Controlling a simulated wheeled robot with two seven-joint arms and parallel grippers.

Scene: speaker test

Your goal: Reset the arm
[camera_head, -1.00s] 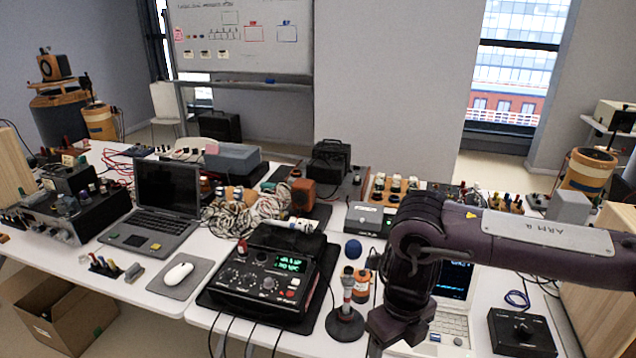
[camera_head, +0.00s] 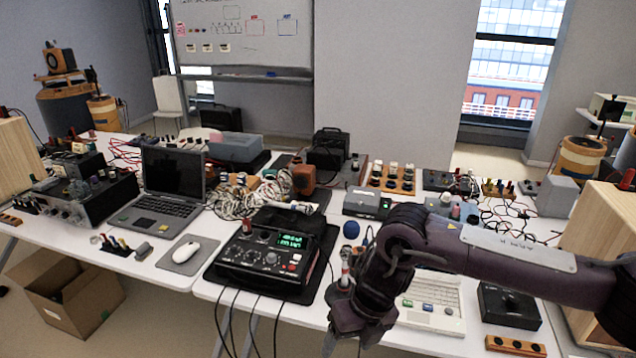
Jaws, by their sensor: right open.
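My right arm (camera_head: 480,255), dark purple with a pale panel, reaches in from the right over the front of the table. Its right gripper (camera_head: 343,335) points down at the table's front edge and is open, with nothing seen between its fingers. My left gripper is not in view.
A black device with green digits (camera_head: 265,262) lies left of the gripper. A dark laptop (camera_head: 170,190), mouse (camera_head: 185,251) and cables stand left. A cardboard box (camera_head: 75,300) is on the floor.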

